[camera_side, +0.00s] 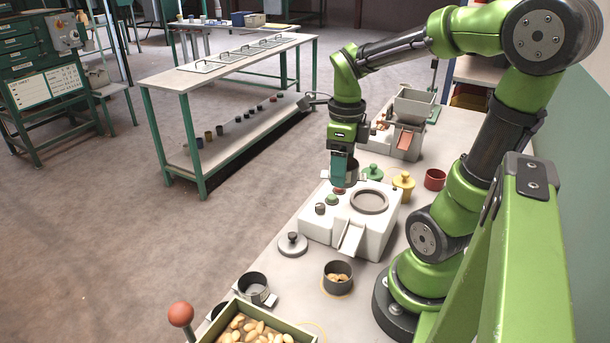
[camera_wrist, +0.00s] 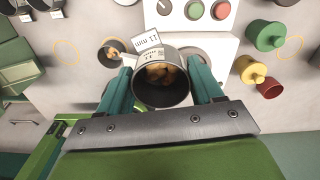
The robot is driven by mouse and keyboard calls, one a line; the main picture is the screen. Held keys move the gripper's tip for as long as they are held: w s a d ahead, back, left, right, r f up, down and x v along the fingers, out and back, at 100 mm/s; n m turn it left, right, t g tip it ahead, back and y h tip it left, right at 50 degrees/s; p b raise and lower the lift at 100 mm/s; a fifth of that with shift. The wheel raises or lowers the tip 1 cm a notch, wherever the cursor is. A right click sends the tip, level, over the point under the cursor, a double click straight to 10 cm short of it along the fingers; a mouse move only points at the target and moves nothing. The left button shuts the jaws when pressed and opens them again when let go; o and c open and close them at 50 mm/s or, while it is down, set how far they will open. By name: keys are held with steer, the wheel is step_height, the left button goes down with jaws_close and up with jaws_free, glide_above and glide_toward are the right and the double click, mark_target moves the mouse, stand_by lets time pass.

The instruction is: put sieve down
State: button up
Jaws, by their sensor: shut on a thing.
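My gripper (camera_side: 342,172) is above the back edge of the white machine (camera_side: 318,234) in the side view. In the wrist view its teal fingers (camera_wrist: 163,88) are shut on the sieve (camera_wrist: 160,101), a dark round cup with brown nuts inside. A white tag (camera_wrist: 147,42) reading about "11 mm" stands out from its rim. In the side view the gripper partly hides the sieve (camera_side: 352,172). The sieve looks held above the machine, and in the wrist view it overlaps the machine's round ring (camera_wrist: 205,54). I cannot see the sieve's underside.
A dark cup with nuts (camera_side: 337,271) stands in front of the machine. A grey lid (camera_side: 292,243) lies to its left. Green (camera_side: 372,172), yellow (camera_side: 403,187) and red (camera_side: 435,180) containers stand behind. A nut crate (camera_side: 300,331) is at the front.

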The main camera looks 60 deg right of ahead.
steer(key=w+a+f+n, duration=0.3)
steer(key=w+a+n, duration=0.1)
steer(key=a+n, duration=0.3)
steer(key=w+a+f+n, duration=0.35)
steer(key=a+n, duration=0.25)
steer(key=a, duration=0.2)
steer(key=shift+n, duration=0.5)
steer(key=f, duration=0.6)
steer(key=w+f, duration=0.1)
steer(key=f, duration=0.2)
steer(key=shift+d+f, duration=0.15)
steer(key=shift+f, duration=0.25)
steer(key=shift+f, duration=0.45)
steer(key=o, duration=1.1)
